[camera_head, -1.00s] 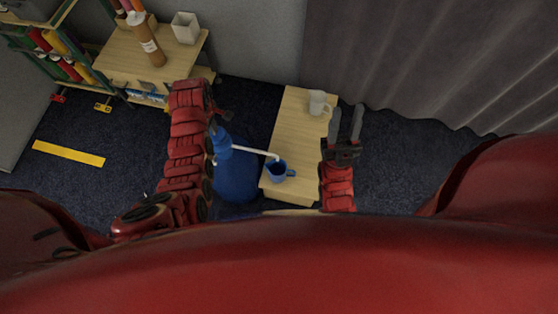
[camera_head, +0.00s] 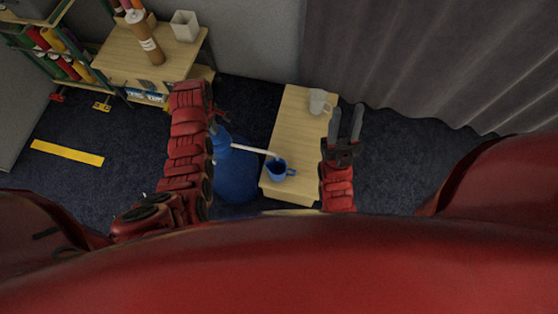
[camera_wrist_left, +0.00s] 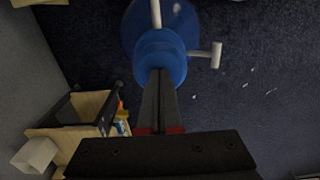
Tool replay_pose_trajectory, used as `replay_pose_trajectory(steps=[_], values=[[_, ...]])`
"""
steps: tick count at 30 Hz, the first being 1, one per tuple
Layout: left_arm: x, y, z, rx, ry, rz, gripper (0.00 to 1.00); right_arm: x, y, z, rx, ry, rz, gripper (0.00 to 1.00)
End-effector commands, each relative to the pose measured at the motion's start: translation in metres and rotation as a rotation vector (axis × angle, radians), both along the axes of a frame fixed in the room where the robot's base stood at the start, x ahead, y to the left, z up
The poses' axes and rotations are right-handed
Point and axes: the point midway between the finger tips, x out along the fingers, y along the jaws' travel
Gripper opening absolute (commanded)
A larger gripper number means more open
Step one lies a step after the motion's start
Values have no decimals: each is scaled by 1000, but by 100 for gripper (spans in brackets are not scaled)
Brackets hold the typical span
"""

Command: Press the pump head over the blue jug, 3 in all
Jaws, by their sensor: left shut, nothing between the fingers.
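A large round blue container (camera_head: 236,180) stands on the floor left of the low wooden table. Its blue pump head (camera_head: 221,146) sends a white spout (camera_head: 252,150) to the right, ending above a blue mug-like jug (camera_head: 278,169) on the table. My left gripper (camera_head: 217,122) is at the pump head, partly hidden by its own arm. In the left wrist view, the shut, empty fingers (camera_wrist_left: 159,75) point at the pump head (camera_wrist_left: 160,52) and overlap it; I cannot tell whether they touch. My right gripper (camera_head: 347,108) is open and empty beside the table's right edge.
A pale mug (camera_head: 319,102) stands at the far end of the wooden table (camera_head: 292,125). A side table (camera_head: 120,62) at the back left holds a brown bottle (camera_head: 146,42) and a white cup (camera_head: 185,26). A grey curtain (camera_head: 440,60) hangs at the back right.

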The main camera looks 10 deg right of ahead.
Motion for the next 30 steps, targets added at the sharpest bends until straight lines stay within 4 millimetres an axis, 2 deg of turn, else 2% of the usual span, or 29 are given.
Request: replay_pose_trajectory(steps=[23,30], values=[[-1,0,-29,0,2,0,0,0,0,-21,0,0,0,36],[-1,0,-28,0,2,0,0,0,0,-19,0,0,0,36]])
